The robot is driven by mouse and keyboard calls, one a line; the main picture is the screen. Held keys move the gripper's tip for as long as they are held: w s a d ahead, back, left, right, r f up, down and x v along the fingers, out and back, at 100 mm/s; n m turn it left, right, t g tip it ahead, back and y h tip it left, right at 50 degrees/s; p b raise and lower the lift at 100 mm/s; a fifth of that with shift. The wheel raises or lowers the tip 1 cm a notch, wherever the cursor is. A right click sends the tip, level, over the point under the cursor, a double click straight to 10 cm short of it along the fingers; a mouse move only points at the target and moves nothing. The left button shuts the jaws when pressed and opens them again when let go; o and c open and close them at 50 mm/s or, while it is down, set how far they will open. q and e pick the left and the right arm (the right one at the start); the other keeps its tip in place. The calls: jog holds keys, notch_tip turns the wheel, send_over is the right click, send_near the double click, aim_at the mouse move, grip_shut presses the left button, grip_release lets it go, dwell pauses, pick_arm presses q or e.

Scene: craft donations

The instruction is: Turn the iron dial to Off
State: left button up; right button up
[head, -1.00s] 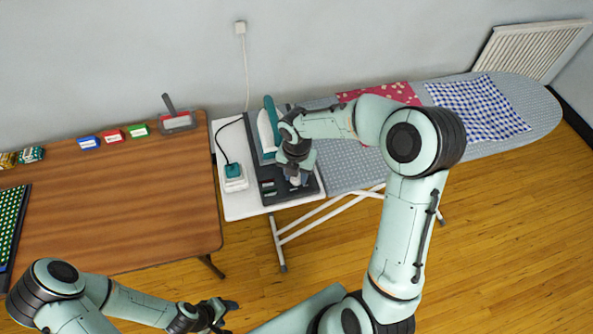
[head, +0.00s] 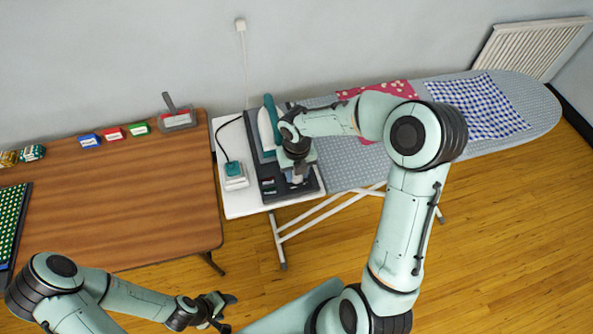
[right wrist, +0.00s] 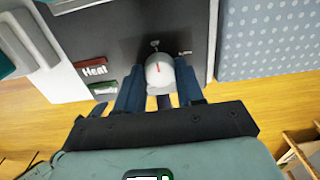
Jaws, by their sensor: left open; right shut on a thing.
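The iron dial (right wrist: 159,69) is a pale round knob with a short red mark, which points toward the top of the right wrist view. It sits on a dark grey iron station (head: 266,196). My right gripper (head: 296,182) is shut on the dial, with one blue finger on each side of it in the right wrist view. The teal and white iron (head: 268,122) stands at the back of the station, partly behind my right wrist. My left gripper (head: 222,311) is open and empty, low in front of the wooden table.
A white-and-teal plug unit (head: 235,176) stands left of the station. The ironing board (head: 350,174) extends right with cloths. The wooden table (head: 120,200) is mostly clear.

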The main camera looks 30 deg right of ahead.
jog(key=shift+r, duration=0.1)
jog(key=o, duration=1)
jog(key=shift+o, duration=0.2)
jog(key=shift+r, duration=0.1)
notch_tip(320, 180, up, 13)
